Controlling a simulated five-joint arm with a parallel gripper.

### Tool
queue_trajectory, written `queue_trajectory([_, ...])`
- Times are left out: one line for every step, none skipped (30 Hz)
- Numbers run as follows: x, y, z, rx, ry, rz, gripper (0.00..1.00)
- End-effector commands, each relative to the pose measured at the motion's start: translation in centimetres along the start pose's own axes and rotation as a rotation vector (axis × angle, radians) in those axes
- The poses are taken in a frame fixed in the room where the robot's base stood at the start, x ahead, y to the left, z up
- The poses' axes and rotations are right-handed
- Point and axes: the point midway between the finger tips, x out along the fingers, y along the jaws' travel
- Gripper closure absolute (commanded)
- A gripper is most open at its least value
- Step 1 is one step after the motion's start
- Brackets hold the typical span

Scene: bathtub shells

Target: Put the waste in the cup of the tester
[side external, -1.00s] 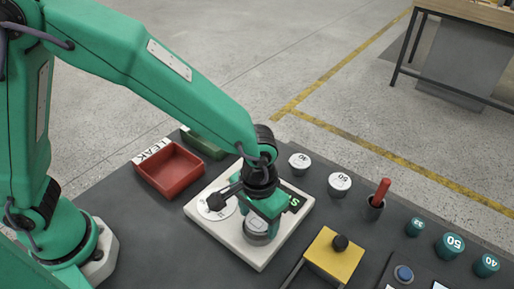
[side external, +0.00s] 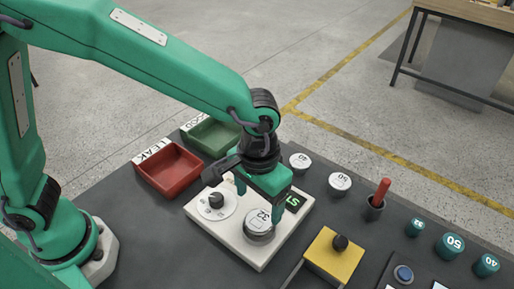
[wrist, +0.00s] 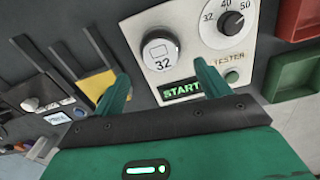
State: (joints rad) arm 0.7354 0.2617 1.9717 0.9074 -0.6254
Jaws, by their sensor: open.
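The white tester (side external: 247,250) lies on the dark bench. It also shows in the wrist view (wrist: 200,55) with a lit green START display (wrist: 182,90). A round grey-white waste marked 32 (side external: 259,226) sits upright at the tester's front corner, over the cup, whose inside is hidden. The waste also shows in the wrist view (wrist: 160,53). My gripper (side external: 262,197) is open and empty, just above and behind the waste. In the wrist view my fingers (wrist: 160,87) are spread apart, clear of it. A dial with a black knob (side external: 216,200) is beside the waste.
A red tray labelled LEAK (side external: 168,171) and a green tray (side external: 212,136) stand behind the tester. White round pieces (side external: 340,183), a red-handled tool (side external: 380,192), a yellow block (side external: 334,257) and teal pieces (side external: 449,245) stand to the right.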

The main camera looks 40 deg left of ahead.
Motion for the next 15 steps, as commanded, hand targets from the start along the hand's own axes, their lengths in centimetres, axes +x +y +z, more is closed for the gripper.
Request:
queue_trajectory([-0.9, 0.0, 0.0, 0.000, 0.003, 0.002, 0.25])
queue_trajectory([-1.4, 0.0, 0.0, 0.000, 0.004, 0.003, 0.25])
queue_trajectory([-2.1, 0.0, -0.1, 0.000, 0.003, 0.002, 0.25])
queue_trajectory([-2.5, 0.0, -0.1, 0.000, 0.003, 0.003, 0.25])
queue_trajectory([-2.9, 0.0, 0.0, 0.000, 0.002, 0.002, 0.25])
queue_trajectory([-3.5, 0.0, 0.0, 0.000, 0.003, 0.002, 0.25])
queue_trajectory([-3.9, 0.0, 0.0, 0.000, 0.003, 0.002, 0.25])
queue_trajectory([-4.2, 0.0, 0.0, 0.000, 0.002, 0.002, 0.25])
queue_trajectory([-4.6, 0.0, 0.0, 0.000, 0.002, 0.002, 0.25])
queue_trajectory([-4.8, 0.0, 0.0, 0.000, 0.001, 0.001, 0.25])
queue_trajectory([-5.1, 0.0, 0.0, 0.000, 0.000, 0.000, 0.25])
queue_trajectory([-5.3, 0.0, 0.0, 0.000, 0.000, 0.000, 0.25])
queue_trajectory([-5.5, 0.0, 0.0, 0.000, 0.001, 0.001, 0.25])
queue_trajectory([-5.6, 0.0, 0.0, 0.000, 0.001, 0.001, 0.25])
queue_trajectory([-5.8, 0.0, 0.0, 0.000, 0.000, 0.000, 0.25])
